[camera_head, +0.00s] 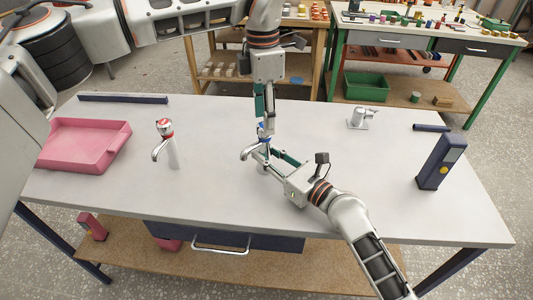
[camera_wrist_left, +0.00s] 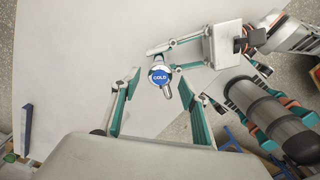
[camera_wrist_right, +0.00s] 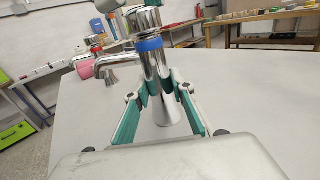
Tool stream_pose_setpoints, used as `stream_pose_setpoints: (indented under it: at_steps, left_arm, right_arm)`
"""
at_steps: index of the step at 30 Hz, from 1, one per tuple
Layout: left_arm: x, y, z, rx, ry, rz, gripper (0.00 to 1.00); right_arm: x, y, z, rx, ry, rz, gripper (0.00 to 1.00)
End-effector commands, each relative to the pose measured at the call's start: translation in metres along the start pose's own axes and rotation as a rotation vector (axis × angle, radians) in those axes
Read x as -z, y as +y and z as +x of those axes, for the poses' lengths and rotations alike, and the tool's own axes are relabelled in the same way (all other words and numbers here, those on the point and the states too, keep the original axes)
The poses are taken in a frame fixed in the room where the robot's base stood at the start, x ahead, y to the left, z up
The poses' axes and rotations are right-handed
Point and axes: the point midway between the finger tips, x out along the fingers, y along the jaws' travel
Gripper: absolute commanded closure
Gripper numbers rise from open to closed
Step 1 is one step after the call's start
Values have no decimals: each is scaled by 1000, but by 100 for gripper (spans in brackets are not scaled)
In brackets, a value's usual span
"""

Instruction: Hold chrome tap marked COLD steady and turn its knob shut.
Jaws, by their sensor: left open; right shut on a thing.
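The chrome COLD tap stands upright on the table; its blue-capped knob (camera_wrist_left: 158,76) reads COLD in the left wrist view. Its body (camera_wrist_right: 155,72) has a blue band (camera_wrist_right: 150,44) below the chrome knob in the right wrist view. Its spout (camera_head: 249,153) points left in the head view. My right gripper (camera_head: 266,157) is shut on the tap's body, below the blue band. My left gripper (camera_head: 265,118) points down from above, open, with its fingers (camera_wrist_left: 160,82) on either side of the knob, apart from it as far as I can see. The grippers partly hide the tap in the head view.
A red-topped chrome tap (camera_head: 172,150) stands to the left, by a pink tray (camera_head: 84,168). A small chrome fitting (camera_head: 360,119), a dark blue block (camera_head: 440,162) and a short bar (camera_head: 431,128) are at the right. The front middle of the table is clear.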

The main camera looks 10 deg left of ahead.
Motion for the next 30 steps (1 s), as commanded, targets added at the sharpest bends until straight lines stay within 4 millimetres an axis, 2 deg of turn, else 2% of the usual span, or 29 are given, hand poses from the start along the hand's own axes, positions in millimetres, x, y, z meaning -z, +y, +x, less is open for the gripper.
stream_pose_setpoints:
  at_steps: [3, 9, 22, 23, 26, 30]
  left_arm:
    - [0, 0, 16, 1, 1, 1, 56]
    - [0, 0, 33, 0, 1, 1, 56]
    - [0, 0, 39, -1, 0, 1, 56]
    - [0, 0, 39, -1, 0, 1, 61]
    - [0, 0, 39, -1, 0, 1, 86]
    - [0, 0, 39, -1, 0, 2, 86]
  right_arm:
    - [2, 1, 0, -2, 4, 1, 100]
    - [2, 1, 0, -2, 4, 1, 100]
    - [2, 1, 0, -2, 4, 1, 100]
    - [2, 1, 0, -2, 4, 1, 100]
    - [2, 1, 0, -2, 4, 1, 100]
    - [2, 1, 0, -2, 4, 1, 100]
